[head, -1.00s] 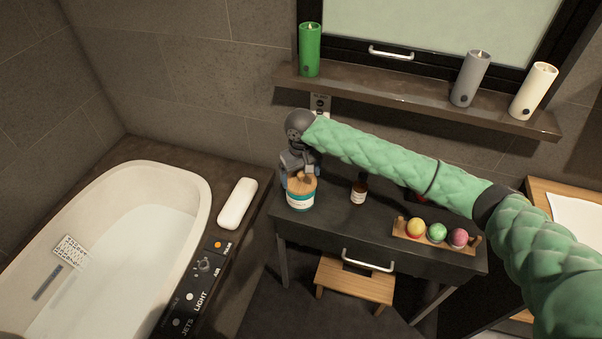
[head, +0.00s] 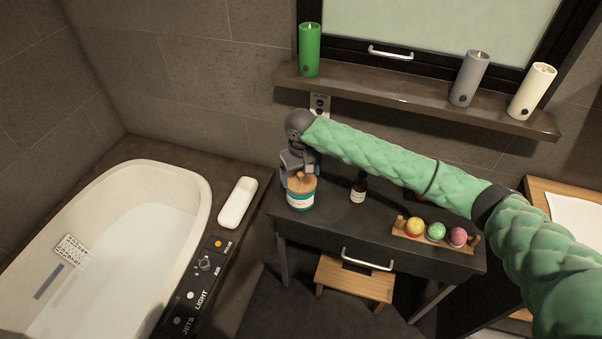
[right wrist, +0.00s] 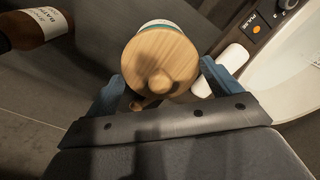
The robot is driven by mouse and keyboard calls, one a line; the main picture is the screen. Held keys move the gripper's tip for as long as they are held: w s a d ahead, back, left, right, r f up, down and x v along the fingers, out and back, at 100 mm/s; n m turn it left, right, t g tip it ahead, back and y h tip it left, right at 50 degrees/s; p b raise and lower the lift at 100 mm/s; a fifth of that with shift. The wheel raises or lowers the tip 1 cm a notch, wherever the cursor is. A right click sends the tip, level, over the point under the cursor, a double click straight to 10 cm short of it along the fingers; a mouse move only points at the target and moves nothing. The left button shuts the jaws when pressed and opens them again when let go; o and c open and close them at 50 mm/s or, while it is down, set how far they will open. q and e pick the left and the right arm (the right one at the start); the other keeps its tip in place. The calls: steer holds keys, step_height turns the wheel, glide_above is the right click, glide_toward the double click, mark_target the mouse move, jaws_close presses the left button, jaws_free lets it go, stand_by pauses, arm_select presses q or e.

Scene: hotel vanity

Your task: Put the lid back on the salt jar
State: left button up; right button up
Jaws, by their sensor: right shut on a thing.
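The salt jar (head: 300,201) is white with a teal band and stands at the left end of the dark vanity table. Its round wooden lid (right wrist: 160,65) with a knob is at the jar's mouth, and the jar's side shows just past it in the right wrist view. I cannot tell whether the lid is fully seated. In the head view the gripper (head: 300,178) partly hides the lid. My left gripper is not in view.
A brown bottle (head: 358,190) stands right of the jar. A wooden holder (head: 432,243) with coloured balls is at the table's front right. A candle shelf (head: 420,105) runs behind, above my right arm. The bathtub (head: 150,180) is at left. The table's front middle is clear.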

steer(key=p, duration=0.3)
steer(key=shift+f, duration=0.15)
stand_by(2.6)
steer(key=o, duration=0.7)
steer(key=shift+r+p, duration=3.5)
jaws_close()
